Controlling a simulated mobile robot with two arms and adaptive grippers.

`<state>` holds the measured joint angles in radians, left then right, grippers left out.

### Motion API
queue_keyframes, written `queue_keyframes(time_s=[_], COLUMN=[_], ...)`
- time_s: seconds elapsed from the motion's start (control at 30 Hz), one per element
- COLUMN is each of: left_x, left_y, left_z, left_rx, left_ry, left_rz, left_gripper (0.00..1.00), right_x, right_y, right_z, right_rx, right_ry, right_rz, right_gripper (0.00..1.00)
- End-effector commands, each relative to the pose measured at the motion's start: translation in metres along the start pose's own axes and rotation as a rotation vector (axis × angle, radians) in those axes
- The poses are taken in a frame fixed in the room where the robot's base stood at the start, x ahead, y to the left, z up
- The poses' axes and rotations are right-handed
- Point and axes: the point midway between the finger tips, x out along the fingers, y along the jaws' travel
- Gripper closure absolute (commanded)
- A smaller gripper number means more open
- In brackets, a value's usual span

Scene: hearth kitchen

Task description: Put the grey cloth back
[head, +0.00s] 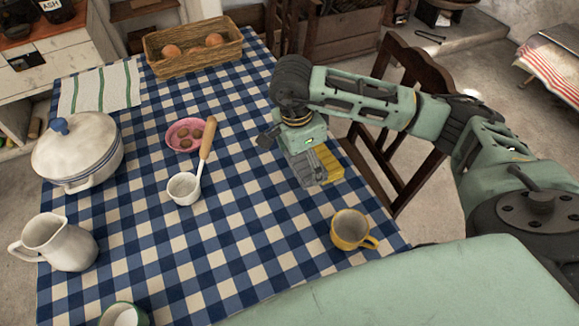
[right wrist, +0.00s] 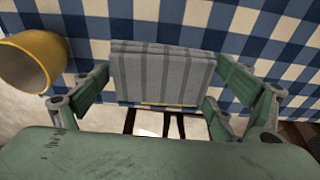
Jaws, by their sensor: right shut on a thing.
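The grey cloth (head: 308,168) is a folded, striped bundle at the right edge of the checked table. In the right wrist view, the cloth (right wrist: 165,75) sits between both fingers. My right gripper (head: 312,160) is shut on it, pointing down. A yellow folded-looking thing (head: 328,166) shows right beside the cloth, and a thin yellow strip shows at its lower edge in the wrist view. I cannot tell whether the cloth touches it or the table. My left gripper is not in view.
A yellow mug (head: 350,229) stands near the cloth. A ladle (head: 185,187), pink bowl (head: 178,134), pot (head: 76,155), jug (head: 60,244), white-green cloth (head: 98,88) and egg basket (head: 190,58) are on the table. A chair (head: 400,140) stands at right.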

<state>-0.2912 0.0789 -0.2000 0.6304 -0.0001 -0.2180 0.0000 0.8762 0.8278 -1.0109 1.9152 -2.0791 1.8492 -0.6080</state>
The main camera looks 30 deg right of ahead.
Motion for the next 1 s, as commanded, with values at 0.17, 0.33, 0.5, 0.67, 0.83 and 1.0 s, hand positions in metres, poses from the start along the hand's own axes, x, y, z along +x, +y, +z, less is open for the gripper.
queue_keyframes(time_s=[0.17,0.33,0.5,0.67,0.83,1.0], left_x=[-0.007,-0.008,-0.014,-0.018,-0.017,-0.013], left_y=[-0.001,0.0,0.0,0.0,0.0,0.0], left_z=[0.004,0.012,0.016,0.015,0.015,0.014], left_rx=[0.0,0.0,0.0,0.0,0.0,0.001], left_ry=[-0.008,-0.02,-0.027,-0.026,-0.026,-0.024], left_rz=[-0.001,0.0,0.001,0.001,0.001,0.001], left_gripper=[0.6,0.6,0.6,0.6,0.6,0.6], right_x=[0.014,0.02,0.038,0.058,0.059,0.063], right_y=[-0.022,-0.029,-0.028,-0.028,-0.029,-0.029], right_z=[0.024,0.03,0.032,0.036,0.036,0.036], right_rx=[-0.001,-0.001,-0.001,-0.001,-0.002,-0.002], right_ry=[-0.001,0.001,0.002,0.0,0.001,0.001], right_rz=[0.001,0.001,0.005,0.002,-0.001,0.0], right_gripper=[0.35,0.35,0.35,0.35,0.35,0.35])
